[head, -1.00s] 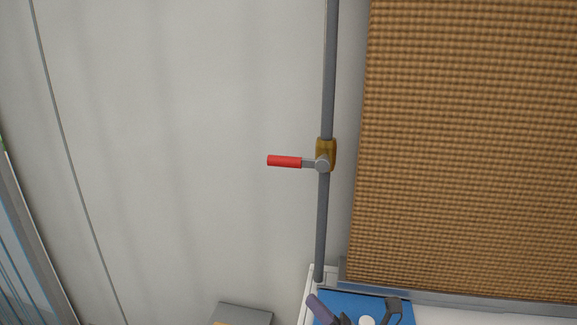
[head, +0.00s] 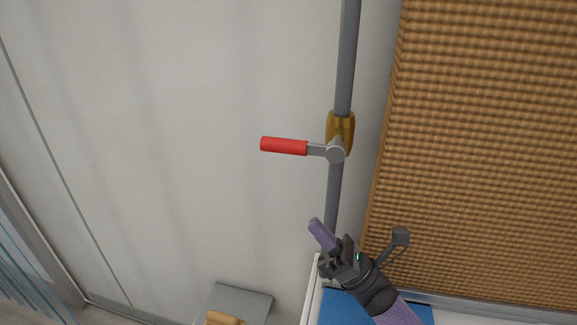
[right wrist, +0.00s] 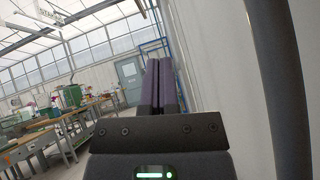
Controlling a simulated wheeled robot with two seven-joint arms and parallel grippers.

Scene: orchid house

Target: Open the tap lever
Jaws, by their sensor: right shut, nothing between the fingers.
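The tap lever (head: 284,146) has a red grip and points left, roughly level, from a brass valve (head: 340,128) on a vertical grey pipe (head: 346,60). My right gripper (head: 316,226) is below the lever in the head view, near the lower pipe, apart from the lever. Its purple fingers are shut together with nothing between them; they also show in the right wrist view (right wrist: 158,84). The lever is not visible in the right wrist view; a dark pipe (right wrist: 278,80) runs along its right side. My left gripper is not in view.
A brown woven panel (head: 490,130) covers the right of the pale wall. A blue surface (head: 342,308) lies at the bottom, with a grey box-like object (head: 240,299) to its left. The wall left of the lever is clear. Benches (right wrist: 50,135) stand far off in the right wrist view.

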